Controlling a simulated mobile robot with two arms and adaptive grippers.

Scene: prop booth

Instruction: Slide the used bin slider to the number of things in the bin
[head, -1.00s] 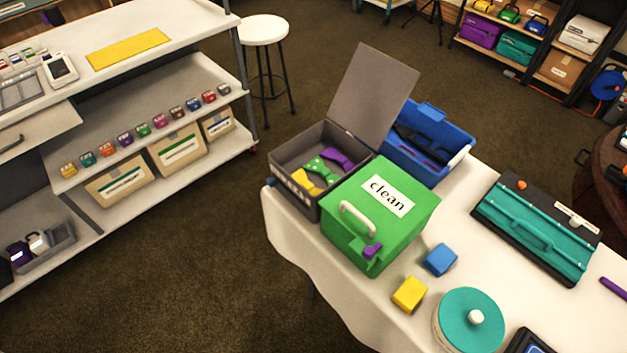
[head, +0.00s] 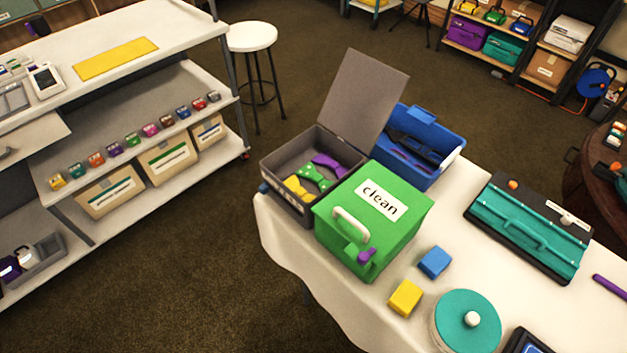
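A grey bin (head: 286,207) with its lid (head: 358,100) standing open is on the white table. Inside lie a purple bow tie (head: 328,164), a green spotted one (head: 314,178) and a yellow one (head: 297,187). The label on the bin's front is too oblique to read. A green box (head: 346,206) marked "clean" stands against its right side and may hide part of it; it has a white handle and a purple knob (head: 367,256). I cannot make out a slider marked "used". Neither of my grippers is in view.
A blue crate (head: 443,163) stands behind the green box. A blue block (head: 434,262), a yellow block (head: 405,297), a round teal-lidded container (head: 450,310) and a teal case (head: 520,222) occupy the table (head: 340,305). A stool (head: 251,37) and shelves (head: 130,105) stand left.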

